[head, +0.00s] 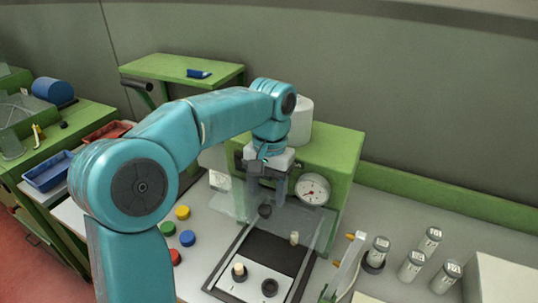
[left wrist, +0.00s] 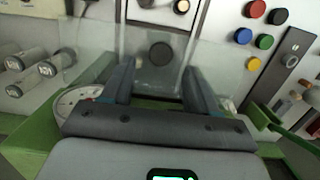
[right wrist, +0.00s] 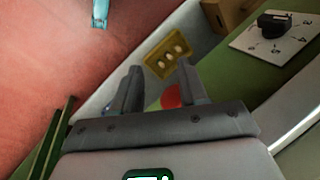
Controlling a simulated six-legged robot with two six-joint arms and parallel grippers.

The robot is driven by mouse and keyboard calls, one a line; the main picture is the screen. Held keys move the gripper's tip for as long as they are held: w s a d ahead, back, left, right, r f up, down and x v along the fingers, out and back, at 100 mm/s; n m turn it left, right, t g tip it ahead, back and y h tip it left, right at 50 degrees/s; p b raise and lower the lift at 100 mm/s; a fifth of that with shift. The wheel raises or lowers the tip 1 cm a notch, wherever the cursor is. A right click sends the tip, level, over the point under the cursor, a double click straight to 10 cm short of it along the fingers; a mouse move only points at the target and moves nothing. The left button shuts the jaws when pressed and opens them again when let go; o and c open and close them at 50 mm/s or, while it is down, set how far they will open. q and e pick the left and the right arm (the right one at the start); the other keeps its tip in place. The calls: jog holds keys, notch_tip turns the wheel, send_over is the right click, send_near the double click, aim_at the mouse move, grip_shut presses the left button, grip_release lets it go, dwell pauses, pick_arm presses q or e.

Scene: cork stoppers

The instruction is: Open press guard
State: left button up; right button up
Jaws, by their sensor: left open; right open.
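The press is a green housing (head: 340,160) with a round white dial gauge (head: 313,190) on its front. Its guard is a clear panel (head: 318,226) hanging in front of the press, over the dark bed; it also shows in the left wrist view (left wrist: 219,58). A dark round knob (head: 265,211) shows at the guard, and in the left wrist view the knob (left wrist: 160,53) appears between and beyond my fingertips. My left gripper (head: 267,194) is open and empty, pointing down close to the knob; contact is not clear. My right gripper (right wrist: 157,73) is open and empty, outside the head view.
Several labelled jars (head: 411,265) stand right of the press. Coloured caps (head: 188,238) lie to its left. A slide plate (head: 256,282) with a cork and a dark piece lies in front.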

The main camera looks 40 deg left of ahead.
pick_arm(q)
notch_tip(320, 180, up, 13)
jog(key=w+p, duration=0.1)
jog(key=p, duration=0.1)
jog(key=shift+w+a, duration=0.2)
jog(key=shift+a, duration=0.05)
jog(key=shift+s, duration=0.1)
